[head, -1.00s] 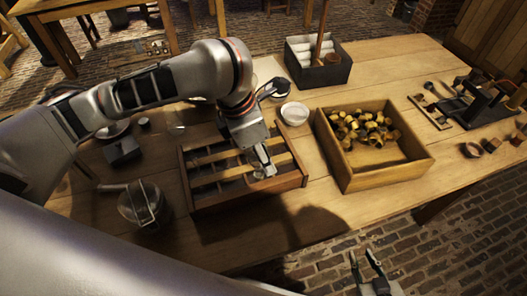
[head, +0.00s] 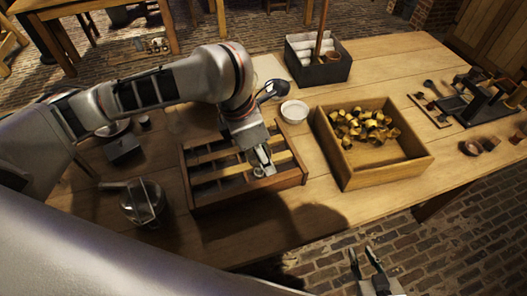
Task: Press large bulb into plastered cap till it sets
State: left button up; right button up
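My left gripper (head: 265,165) points down over the right part of a slotted wooden rack (head: 243,196). A small pale, glassy piece (head: 259,173) shows at its fingertips; I cannot tell whether it is the large bulb, or whether the fingers are shut on it. Several brass caps (head: 362,127) lie heaped in a wooden crate (head: 386,177) to the right; I cannot make out plaster in any. My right gripper (head: 368,263) is open and empty, low in front of the table, over the brick floor.
A white bowl (head: 294,111) stands behind the rack. A dark box with white rolls (head: 318,68) is at the back. A glass jar with a wire handle (head: 145,203) stands left. A dark press (head: 490,100) stands far right. The front table strip is clear.

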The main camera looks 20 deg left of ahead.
pick_arm(q)
jog(key=shift+f, duration=0.25)
dwell(0.6)
jog(key=shift+f, duration=0.25)
dwell(1.1)
jog(key=shift+f+p, duration=0.1)
jog(key=shift+p, duration=0.55)
dwell(1.5)
dwell(0.5)
jog(key=o, duration=1.1)
jog(key=shift+c, duration=0.2)
jog(key=shift+a+r, duration=0.1)
jog(key=shift+r, duration=0.3)
jog(key=v, duration=1.1)
jog(key=shift+s+r, duration=0.1)
jog(key=shift+r, duration=0.05)
